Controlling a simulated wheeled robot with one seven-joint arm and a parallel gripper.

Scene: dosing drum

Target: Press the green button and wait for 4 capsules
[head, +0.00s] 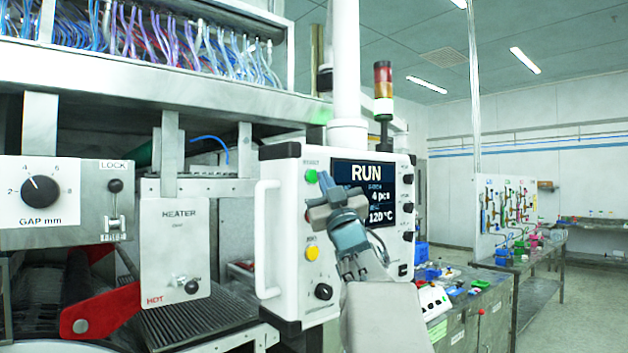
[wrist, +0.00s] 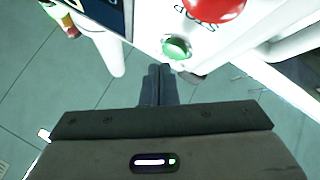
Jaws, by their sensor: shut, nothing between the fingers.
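The control panel (head: 284,215) is white and upright, with a screen (head: 363,190) reading RUN, 4 pcs and 120 °C. The green button (head: 311,176) is at the panel's upper left; it also shows in the wrist view (wrist: 176,48). My gripper (head: 324,178) is shut and empty in front of the panel, beside the green button. In the wrist view the closed fingertips (wrist: 160,68) lie just short of the green button; I cannot tell whether they touch it. No capsules are discernible.
A yellow button (head: 312,253) and a black knob (head: 323,291) sit lower on the panel. A white handle (head: 266,238) is on its left edge. A heater plate (head: 174,253) and red guard (head: 100,310) are left. Benches (head: 470,310) stand right; floor beyond is open.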

